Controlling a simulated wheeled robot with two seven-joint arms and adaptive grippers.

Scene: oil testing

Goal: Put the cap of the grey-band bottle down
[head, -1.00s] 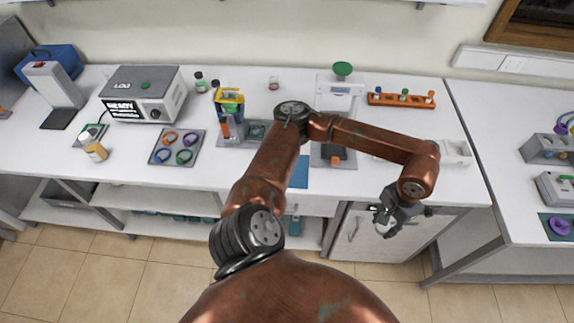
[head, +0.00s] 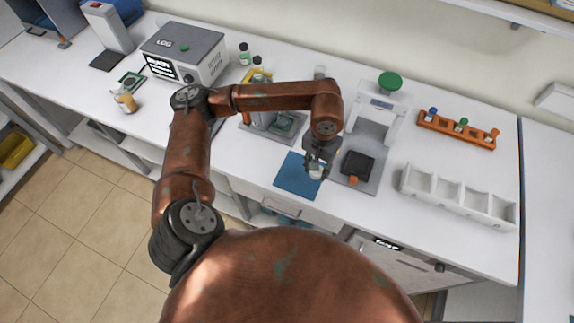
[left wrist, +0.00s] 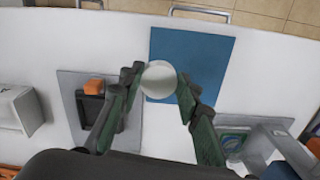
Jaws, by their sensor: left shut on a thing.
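My left gripper (head: 318,158) points down over the bench near the right edge of a flat blue mat (head: 291,180). It is shut on a round white cap (head: 316,173). In the left wrist view the white cap (left wrist: 159,78) sits between the fingertips of the left gripper (left wrist: 158,84). There it overlaps the left edge of the blue mat (left wrist: 205,55). The height of the cap above the mat is hard to tell. A grey band cannot be made out on any bottle. My right gripper is out of view.
Right of the mat is a grey-based device (head: 368,185) with a black plate and an orange block. A white compartment tray (head: 455,197) and an orange vial rack (head: 458,130) stand further right. A yellow-topped device stands left of the mat. Most of the mat is bare.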

